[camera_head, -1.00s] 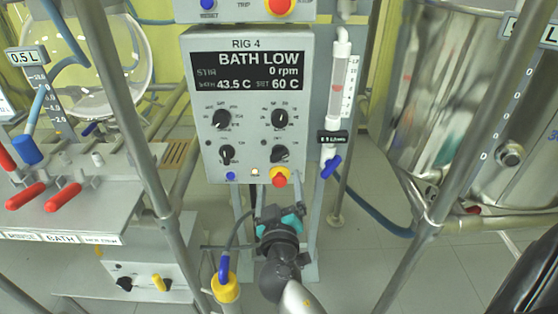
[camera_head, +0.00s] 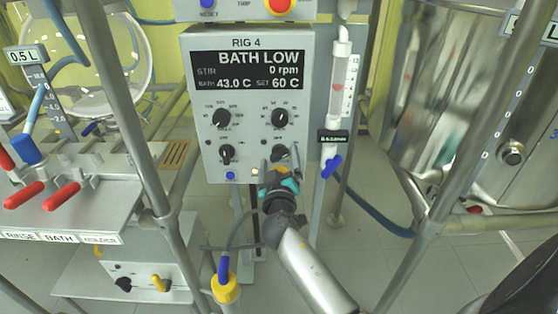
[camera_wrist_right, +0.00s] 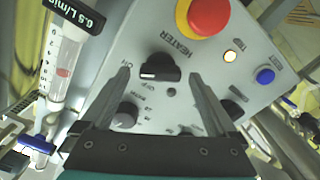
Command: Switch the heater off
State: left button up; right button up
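The heater knob (camera_wrist_right: 160,67) is a black knob on the grey RIG 4 panel (camera_head: 300,100), beside lettering that reads HEATER. In the wrist view its white mark sits toward the left, on the side of the ON lettering. In the head view the knob (camera_head: 280,151) is at the lower right of the panel. My right gripper (camera_wrist_right: 162,76) is open, its two fingers on either side of the knob with gaps visible; I cannot tell how near the tips are to the panel. It also shows in the head view (camera_head: 280,160). My left gripper is not in view.
A red button with a yellow collar (camera_wrist_right: 208,14) sits beside the knob, with a lit lamp (camera_wrist_right: 230,56) and blue button (camera_wrist_right: 265,76) nearby. The display (camera_head: 248,70) reads BATH LOW, 43.0 C, set 60 C. A flowmeter with a blue valve (camera_head: 331,166) stands right of the panel.

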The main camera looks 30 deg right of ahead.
jog(key=c, duration=1.3)
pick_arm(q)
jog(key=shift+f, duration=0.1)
pick_arm(e)
jog(key=shift+c, duration=0.2)
jog(key=shift+n, duration=0.3)
jog(key=n, duration=0.4)
jog(key=n+p, duration=0.1)
jog(key=n, duration=0.3)
jog(key=shift+a+f, duration=0.1)
jog(key=shift+n+p, duration=0.3)
jog(key=shift+n, duration=0.9)
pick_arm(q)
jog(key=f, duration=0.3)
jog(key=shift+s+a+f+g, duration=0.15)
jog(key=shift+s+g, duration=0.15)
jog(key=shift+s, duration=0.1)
pick_arm(e)
jog(key=shift+n, duration=0.3)
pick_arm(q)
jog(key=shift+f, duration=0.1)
pick_arm(e)
jog(key=shift+f+n, duration=0.1)
jog(key=shift+n, duration=0.2)
